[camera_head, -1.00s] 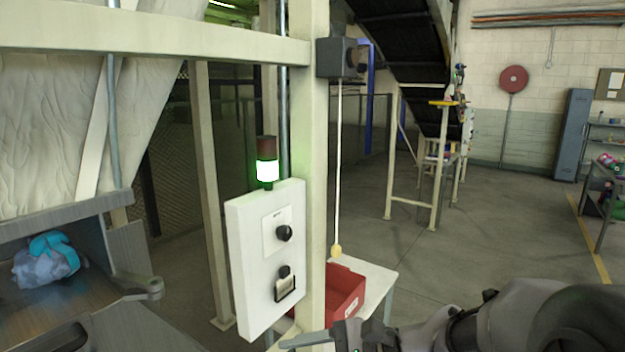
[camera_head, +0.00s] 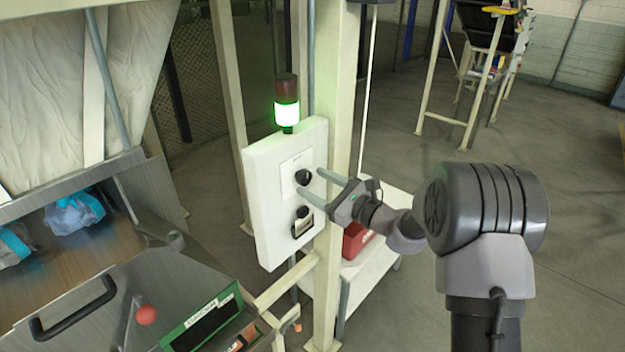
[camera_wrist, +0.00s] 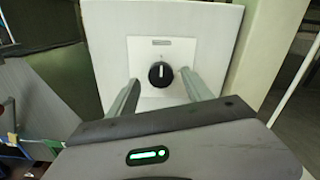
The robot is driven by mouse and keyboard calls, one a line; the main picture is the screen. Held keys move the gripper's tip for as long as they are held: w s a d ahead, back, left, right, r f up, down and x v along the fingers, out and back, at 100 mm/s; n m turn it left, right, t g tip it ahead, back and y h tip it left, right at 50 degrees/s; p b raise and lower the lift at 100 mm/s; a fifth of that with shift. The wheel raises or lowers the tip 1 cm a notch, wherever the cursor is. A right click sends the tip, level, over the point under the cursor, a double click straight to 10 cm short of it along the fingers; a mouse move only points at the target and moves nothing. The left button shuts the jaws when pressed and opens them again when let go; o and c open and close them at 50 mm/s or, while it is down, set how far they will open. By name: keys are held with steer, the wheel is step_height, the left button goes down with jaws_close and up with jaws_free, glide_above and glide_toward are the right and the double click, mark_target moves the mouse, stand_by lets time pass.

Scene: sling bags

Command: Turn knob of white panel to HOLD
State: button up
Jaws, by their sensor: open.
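The white panel (camera_head: 272,208) is fixed to a cream post and carries a black knob (camera_head: 303,177) on a pale plate. In the wrist view the knob (camera_wrist: 161,74) shows a white mark pointing up; the plate's label is too small to read. My gripper (camera_head: 310,180) is open in front of the panel, its two fingers on either side of the knob. In the wrist view my gripper (camera_wrist: 162,84) spans the knob with gaps on both sides. I cannot tell how far the fingertips are from the plate.
A second black control (camera_head: 303,213) sits lower on the panel. A green-lit signal lamp (camera_head: 287,112) stands above it. A red bin (camera_head: 354,241) rests on a white table (camera_head: 378,262) behind the post. A metal chute (camera_head: 130,250) with bagged items is at left.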

steer(key=shift+x, duration=0.75)
steer(key=shift+d, duration=0.1)
steer(key=shift+c, duration=0.2)
jaws_close()
